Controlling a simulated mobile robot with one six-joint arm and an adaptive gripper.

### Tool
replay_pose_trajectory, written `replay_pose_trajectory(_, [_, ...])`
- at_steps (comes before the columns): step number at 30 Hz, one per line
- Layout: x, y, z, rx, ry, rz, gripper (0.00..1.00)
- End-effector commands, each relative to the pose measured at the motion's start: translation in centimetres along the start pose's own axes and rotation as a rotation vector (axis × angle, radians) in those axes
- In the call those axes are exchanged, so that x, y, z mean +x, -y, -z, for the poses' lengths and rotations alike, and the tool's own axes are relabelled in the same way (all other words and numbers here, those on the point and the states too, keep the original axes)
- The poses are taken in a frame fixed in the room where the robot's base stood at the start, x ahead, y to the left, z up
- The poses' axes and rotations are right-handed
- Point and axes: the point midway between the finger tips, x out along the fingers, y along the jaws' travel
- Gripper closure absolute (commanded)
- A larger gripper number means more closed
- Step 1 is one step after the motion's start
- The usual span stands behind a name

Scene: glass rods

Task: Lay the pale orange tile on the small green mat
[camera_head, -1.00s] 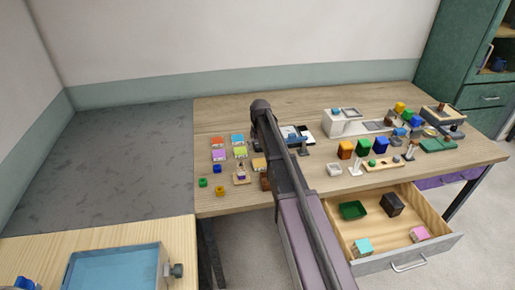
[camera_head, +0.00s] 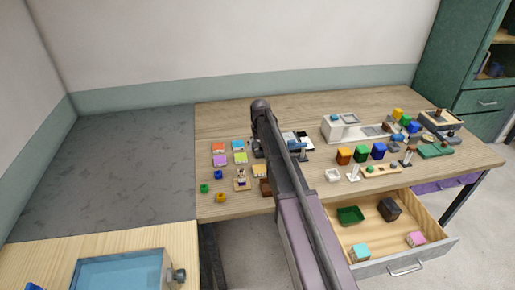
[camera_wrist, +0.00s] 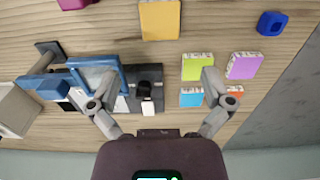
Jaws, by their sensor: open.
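The pale orange tile (camera_head: 260,170) lies on the wooden table, at the near right of a cluster of coloured tiles. In the wrist view, a yellow-orange tile with a patterned white edge (camera_wrist: 160,20) lies at the top centre, apart from my fingers. My gripper (camera_wrist: 152,92) is open and empty, its fingers spread above a dark device. In the head view my arm hides much of the gripper. A flat green piece (camera_head: 435,151) at the table's right may be the small green mat; I cannot tell for sure.
Lime (camera_wrist: 197,66), purple (camera_wrist: 244,65), cyan and red-orange tiles lie right of the gripper in the wrist view. A blue-framed stand (camera_wrist: 95,75) is close to the left finger. An open drawer (camera_head: 448,245) juts from the table's front. Orange, green and blue blocks stand at right.

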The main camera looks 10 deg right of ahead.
Motion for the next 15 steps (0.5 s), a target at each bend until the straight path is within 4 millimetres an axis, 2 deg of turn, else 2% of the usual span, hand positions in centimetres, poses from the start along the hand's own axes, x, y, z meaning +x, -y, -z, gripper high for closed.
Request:
replay_pose_trajectory(10, [0.0,0.0,-0.3,0.0,0.0,0.0,0.0])
replay_pose_trajectory(15, [0.0,0.2,-2.4,0.0,0.0,0.0,0.0])
